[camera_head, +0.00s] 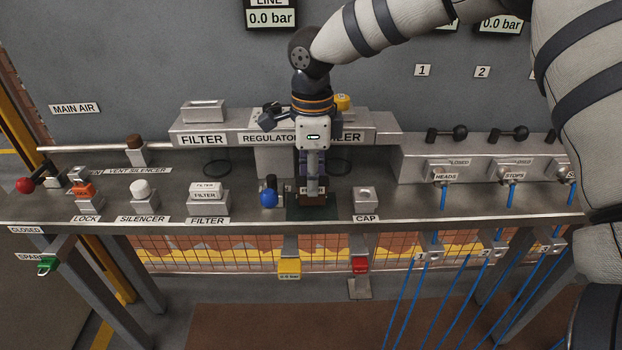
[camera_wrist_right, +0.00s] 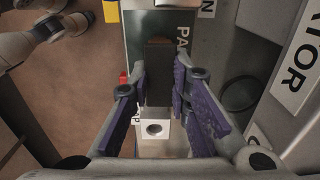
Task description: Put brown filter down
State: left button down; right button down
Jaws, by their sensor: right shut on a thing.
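My right gripper (camera_head: 312,186) points down over a dark green pad (camera_head: 296,213) at the front of the bench. It is shut on the brown filter (camera_head: 313,199), a small dark brown block mostly hidden by the fingers. In the right wrist view, the brown filter (camera_wrist_right: 158,72) stands between the purple-padded fingers (camera_wrist_right: 160,95). The green pad (camera_wrist_right: 133,40) shows beyond it, with a partly hidden label starting "PA". I cannot tell whether the block touches the pad. My left gripper is not in view.
A blue knob (camera_head: 268,198) stands close left of the pad, and the CAP block (camera_head: 366,200) stands to its right. The FILTER block (camera_head: 208,200) is further left. A raised ledge (camera_head: 188,133) with FILTER and REGULATOR labels runs behind. Blue cords hang at the right.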

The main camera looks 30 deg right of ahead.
jog(key=shift+f, duration=0.15)
jog(key=shift+a+f, duration=0.1)
jog(key=shift+f, duration=0.1)
jog(key=c, duration=1.5)
grip_release()
notch_tip(320, 180, up, 12)
jog(key=shift+r, duration=0.2)
